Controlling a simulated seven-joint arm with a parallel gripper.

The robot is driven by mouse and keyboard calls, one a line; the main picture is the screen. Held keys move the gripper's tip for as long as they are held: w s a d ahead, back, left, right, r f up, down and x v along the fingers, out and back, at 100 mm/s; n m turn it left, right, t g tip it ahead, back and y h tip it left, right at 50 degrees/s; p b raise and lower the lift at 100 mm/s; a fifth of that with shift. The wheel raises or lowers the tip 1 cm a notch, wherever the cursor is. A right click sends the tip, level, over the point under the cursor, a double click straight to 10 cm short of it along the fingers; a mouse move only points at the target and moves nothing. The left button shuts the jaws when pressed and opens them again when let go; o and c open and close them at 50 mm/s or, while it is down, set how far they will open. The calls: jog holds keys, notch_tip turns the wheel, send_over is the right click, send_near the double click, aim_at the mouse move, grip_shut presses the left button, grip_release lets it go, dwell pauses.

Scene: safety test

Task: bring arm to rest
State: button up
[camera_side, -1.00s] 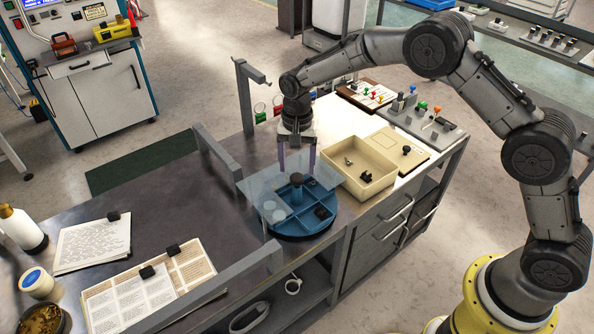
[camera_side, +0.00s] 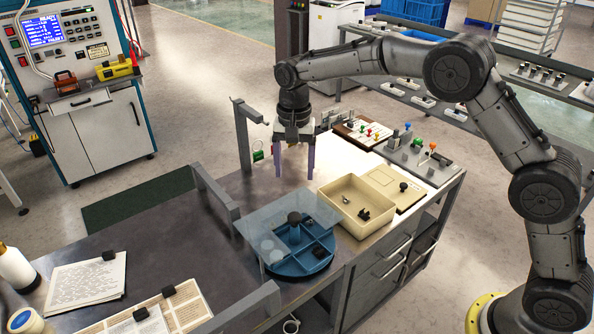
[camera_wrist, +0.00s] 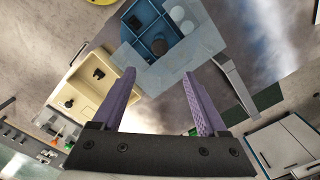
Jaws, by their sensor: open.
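My gripper (camera_side: 294,172) is open and empty, with its two purple fingers pointing down in the side view. It hangs above the bench, behind the blue round tray and apart from it. In the wrist view my gripper (camera_wrist: 165,90) shows its two fingers spread, with nothing between them. The blue round tray (camera_side: 318,262) has compartments and a dark knob in its middle. A clear plate (camera_side: 262,222) lies over part of it. The tray also shows in the wrist view (camera_wrist: 182,48), ahead of the fingers.
A cream box (camera_side: 345,212) with small dark parts stands right of the tray, its lid (camera_side: 393,180) beside it. Grey rails (camera_side: 213,190) edge the bench. A post with a green padlock (camera_side: 258,155) stands left of my gripper. A control panel (camera_side: 425,155) is at the back right.

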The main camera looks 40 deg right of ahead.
jog(key=s+d+r+t, duration=0.2)
jog(key=s+d+r, duration=0.1)
jog(key=r, duration=0.9)
jog(key=s+d+r+t, duration=0.1)
jog(key=s+d+r, duration=0.1)
jog(key=s+r, duration=0.3)
jog(key=s+d+r+t, duration=0.1)
jog(key=s+d+r, duration=0.2)
jog(key=s, duration=0.5)
jog(key=s+d+f+n+t, duration=0.1)
jog(key=s+f+n, duration=0.1)
jog(key=s, duration=0.5)
jog(key=s+d+f+n+t, duration=0.1)
jog(key=s+n, duration=0.1)
jog(key=s, duration=0.5)
jog(key=s+f+n, duration=0.5)
jog(key=f, duration=0.2)
